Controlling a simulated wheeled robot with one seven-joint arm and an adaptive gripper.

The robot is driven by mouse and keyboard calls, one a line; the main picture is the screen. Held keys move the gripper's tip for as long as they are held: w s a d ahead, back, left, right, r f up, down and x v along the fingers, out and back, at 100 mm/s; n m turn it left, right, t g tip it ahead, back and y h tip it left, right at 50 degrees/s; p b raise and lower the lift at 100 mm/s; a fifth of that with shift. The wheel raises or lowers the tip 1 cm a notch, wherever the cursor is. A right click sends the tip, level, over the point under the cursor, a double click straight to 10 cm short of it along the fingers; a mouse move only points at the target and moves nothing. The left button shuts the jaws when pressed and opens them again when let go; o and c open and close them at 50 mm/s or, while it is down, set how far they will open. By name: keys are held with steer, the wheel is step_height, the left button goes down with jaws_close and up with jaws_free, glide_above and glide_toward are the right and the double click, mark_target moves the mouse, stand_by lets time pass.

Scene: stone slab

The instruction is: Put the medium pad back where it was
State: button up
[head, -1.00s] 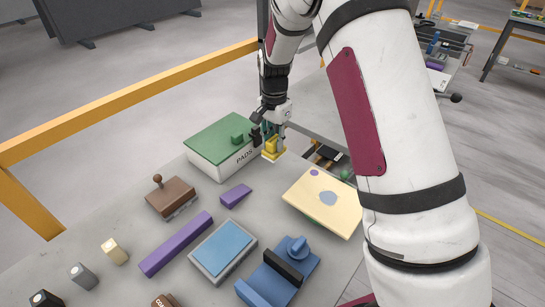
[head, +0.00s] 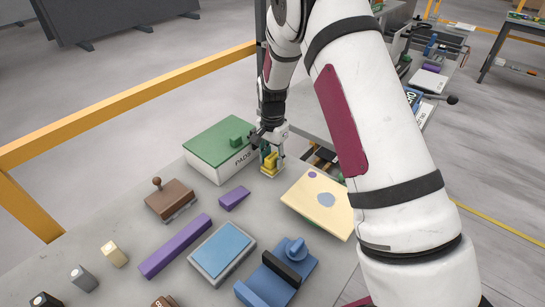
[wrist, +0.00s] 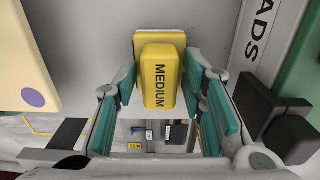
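The medium pad (head: 270,162) is a yellow block on a wider yellow base, marked MEDIUM. It sits between the fingers of my gripper (head: 268,150) at the slab's far edge, right of the green-lidded PADS box (head: 217,144). In the wrist view the pad (wrist: 160,82) is upright in the picture between the teal finger pads of my gripper (wrist: 162,85), which close on its sides. I cannot tell whether its base touches the slab. The wrist view shows the side of the PADS box (wrist: 262,35) at right.
A cream board (head: 318,203) with coloured spots lies close at right. A purple wedge (head: 234,197), a brown stamp (head: 170,200), a purple bar (head: 175,245), a blue pad (head: 222,250) and a blue holder (head: 278,272) stand nearer. Bare slab lies between them.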

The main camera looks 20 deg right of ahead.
mark_target(273, 155)
steer(key=shift+r, duration=0.15)
steer(key=s+r+n+t+b, duration=0.1)
steer(key=s+r, duration=0.2)
steer(key=r, duration=0.7)
steer(key=s+r+n, duration=0.1)
steer(key=s+r, duration=0.2)
steer(key=r, duration=0.8)
steer(key=s+r+n+t, duration=0.2)
steer(key=s+r+n, duration=0.1)
steer(key=s, duration=1)
steer(key=s+r+n+t, duration=0.1)
steer(key=s+r+n, duration=0.3)
steer(key=s, duration=1)
steer(key=shift+s+d+n+t, duration=0.2)
steer(key=shift+n+t, duration=0.2)
steer(key=shift+n, duration=0.7)
